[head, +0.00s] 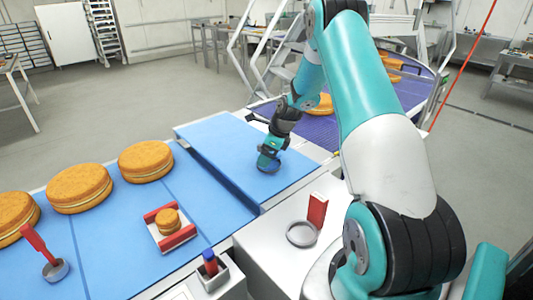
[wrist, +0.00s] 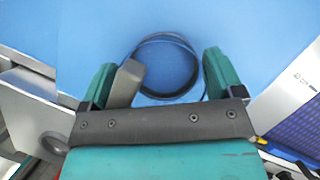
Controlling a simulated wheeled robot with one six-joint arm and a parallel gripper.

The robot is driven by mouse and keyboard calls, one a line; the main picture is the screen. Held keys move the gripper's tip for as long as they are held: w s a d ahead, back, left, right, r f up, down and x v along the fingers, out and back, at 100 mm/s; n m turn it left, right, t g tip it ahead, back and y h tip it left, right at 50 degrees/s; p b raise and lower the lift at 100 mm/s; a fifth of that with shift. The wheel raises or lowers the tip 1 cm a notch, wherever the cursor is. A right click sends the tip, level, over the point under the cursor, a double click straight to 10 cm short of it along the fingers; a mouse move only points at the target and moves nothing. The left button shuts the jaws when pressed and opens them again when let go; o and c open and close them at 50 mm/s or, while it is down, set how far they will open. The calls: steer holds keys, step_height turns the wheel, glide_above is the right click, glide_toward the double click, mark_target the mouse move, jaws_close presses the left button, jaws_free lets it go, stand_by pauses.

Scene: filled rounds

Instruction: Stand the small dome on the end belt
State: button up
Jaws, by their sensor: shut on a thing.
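A see-through round thing with a dark rim, which I take to be the small dome (wrist: 181,93), sits between the fingers of my gripper (wrist: 160,85) in the wrist view. The blue belt shows through it. The right finger is against its edge; a grey block lies between it and the left finger. In the head view my gripper (head: 268,165) points down at the blue end belt (head: 225,137), low over its surface. The dome (head: 268,162) is small and partly hidden there. I cannot tell whether its rim touches the belt.
Large filled rounds (head: 80,188) line the left belt. A small round (head: 167,220) sits in a red-sided holder (head: 174,241). A grey ring (head: 302,233) and a red block (head: 317,209) are on the white counter. A purple belt (head: 308,129) lies beyond. The end belt around my gripper is clear.

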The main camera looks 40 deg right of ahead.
steer(key=o, duration=0.7)
steer(key=shift+f, duration=0.1)
steer(key=b+v, duration=0.2)
steer(key=v, duration=0.9)
steer(key=shift+r, duration=0.45)
steer(key=s+a+r+n+g, duration=0.1)
steer(key=s+a+r+n, duration=0.15)
steer(key=a+n, duration=0.4)
steer(key=s+a+r+n+y, duration=0.1)
steer(key=a+r+n, duration=0.25)
steer(key=a, duration=0.65)
steer(key=s+a+r+n+g, duration=0.1)
steer(key=a+r+n, duration=0.1)
steer(key=a+n, duration=0.5)
steer(key=s+a+n, duration=0.5)
steer(key=s+n, duration=0.1)
steer(key=s, duration=0.1)
steer(key=s+a+r+n+g, duration=0.1)
steer(key=s+a+n, duration=0.5)
steer(key=n, duration=0.1)
steer(key=s+a+n, duration=0.5)
steer(key=s+n, duration=0.1)
steer(key=s, duration=0.1)
steer(key=shift+s+a+r+n+g+y, duration=0.2)
steer(key=shift+s+r+n+g+y, duration=0.1)
steer(key=shift+g, duration=0.1)
